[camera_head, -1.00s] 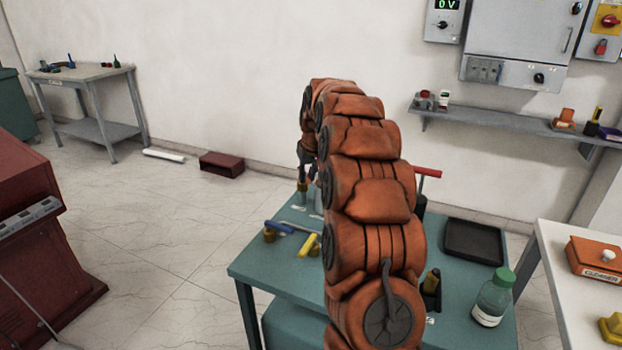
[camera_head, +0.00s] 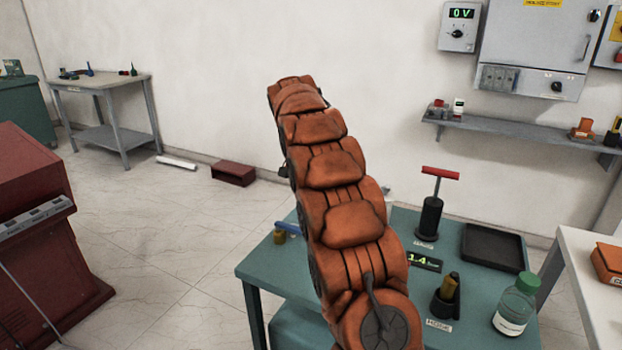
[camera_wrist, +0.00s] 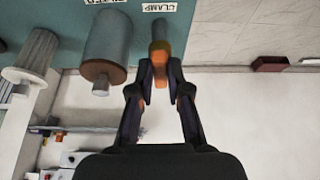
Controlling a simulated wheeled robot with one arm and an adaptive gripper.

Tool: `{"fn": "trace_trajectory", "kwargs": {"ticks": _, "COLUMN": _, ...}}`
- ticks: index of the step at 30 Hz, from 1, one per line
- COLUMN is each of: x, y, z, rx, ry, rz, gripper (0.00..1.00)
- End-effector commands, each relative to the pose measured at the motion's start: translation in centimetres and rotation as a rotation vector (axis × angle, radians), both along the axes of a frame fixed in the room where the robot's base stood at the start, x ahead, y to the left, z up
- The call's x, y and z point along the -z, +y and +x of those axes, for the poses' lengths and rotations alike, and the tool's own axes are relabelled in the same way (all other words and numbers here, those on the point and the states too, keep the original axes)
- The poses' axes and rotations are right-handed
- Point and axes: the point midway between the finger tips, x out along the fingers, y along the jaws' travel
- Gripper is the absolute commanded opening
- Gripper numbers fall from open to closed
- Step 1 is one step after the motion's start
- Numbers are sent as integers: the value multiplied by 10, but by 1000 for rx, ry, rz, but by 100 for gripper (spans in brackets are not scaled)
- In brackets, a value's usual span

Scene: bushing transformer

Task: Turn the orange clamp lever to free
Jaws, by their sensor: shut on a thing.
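In the wrist view, the orange clamp lever (camera_wrist: 161,74) sits between the fingertips of my gripper (camera_wrist: 160,68), which is shut on it. The lever joins a grey-brown upright post (camera_wrist: 158,32) beside a white label (camera_wrist: 160,7) reading CLAMP. How far the lever is turned is hard to tell. In the head view my own arm hides the gripper and the lever.
A grey cylinder (camera_wrist: 107,45) with a brown end stands close beside the clamp, and a ribbed one (camera_wrist: 35,52) is further left. On the teal table (camera_head: 262,262) are a red-handled pump (camera_head: 430,215), a black tray (camera_head: 493,246) and a green-capped bottle (camera_head: 516,305).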

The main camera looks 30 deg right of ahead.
Motion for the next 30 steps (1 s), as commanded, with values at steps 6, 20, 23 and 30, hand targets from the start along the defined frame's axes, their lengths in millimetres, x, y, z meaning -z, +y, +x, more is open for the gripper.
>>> {"fn": "trace_trajectory", "kwargs": {"ticks": 6, "x": 0, "y": 2, "z": 2, "rx": 39, "ry": -2, "rz": 1, "gripper": 0}}
{"fn": "trace_trajectory", "kwargs": {"ticks": 20, "x": -1, "y": 2, "z": 3, "rx": 48, "ry": -2, "rz": 1, "gripper": 0}}
{"fn": "trace_trajectory", "kwargs": {"ticks": 23, "x": -1, "y": 2, "z": 3, "rx": 47, "ry": -2, "rz": 1, "gripper": 27}}
{"fn": "trace_trajectory", "kwargs": {"ticks": 30, "x": 0, "y": 1, "z": 2, "rx": 48, "ry": -1, "rz": 0, "gripper": 42}}
